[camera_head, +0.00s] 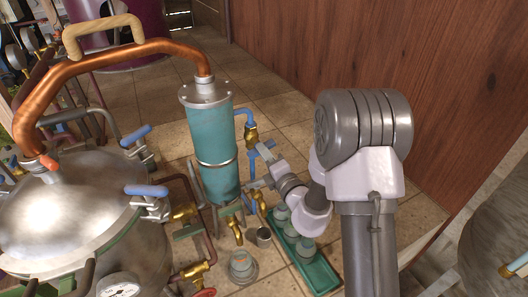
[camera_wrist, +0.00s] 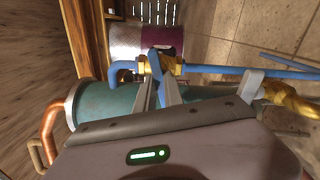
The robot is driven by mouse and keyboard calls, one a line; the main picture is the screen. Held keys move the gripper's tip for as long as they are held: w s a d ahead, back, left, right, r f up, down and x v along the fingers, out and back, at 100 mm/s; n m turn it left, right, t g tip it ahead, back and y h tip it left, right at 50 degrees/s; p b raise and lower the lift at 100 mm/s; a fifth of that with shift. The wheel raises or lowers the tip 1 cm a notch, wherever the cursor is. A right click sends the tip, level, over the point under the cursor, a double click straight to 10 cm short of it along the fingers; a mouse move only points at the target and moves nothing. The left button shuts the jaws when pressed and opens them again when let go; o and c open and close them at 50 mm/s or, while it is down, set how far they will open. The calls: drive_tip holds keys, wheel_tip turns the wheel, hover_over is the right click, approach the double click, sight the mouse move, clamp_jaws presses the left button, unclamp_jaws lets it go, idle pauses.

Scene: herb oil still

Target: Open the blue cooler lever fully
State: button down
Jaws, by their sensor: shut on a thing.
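The cooler is a teal cylinder (camera_head: 212,150) with grey bands, standing upright in the head view; its teal side (camera_wrist: 105,100) also shows in the wrist view. A blue pipe (camera_head: 242,112) leaves its upper right side and meets a brass valve (camera_head: 251,132). The blue cooler lever (camera_head: 263,147) is at this valve, partly hidden by my gripper. My gripper (camera_head: 261,172) reaches in from the right and is shut on the lever. In the wrist view the lever (camera_wrist: 160,94) lies between my fingers, just below the brass valve (camera_wrist: 166,66). The lever's exact angle is hard to tell.
A silver still pot (camera_head: 65,225) with blue clamp handles stands at the left, joined to the cooler by a copper pipe (camera_head: 130,57). A green tray (camera_head: 314,270) with several jars lies below my arm. A wooden wall (camera_head: 370,45) stands behind; tiled floor is open at the back.

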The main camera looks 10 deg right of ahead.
drive_tip(key=shift+r+n+b, duration=0.1)
drive_tip(key=shift+n+b, duration=1.15)
drive_tip(key=shift+n, duration=6.25)
drive_tip(key=c, duration=1.5)
unclamp_jaws()
drive_tip(key=shift+w, duration=0.1)
drive_tip(key=shift+o, duration=0.2)
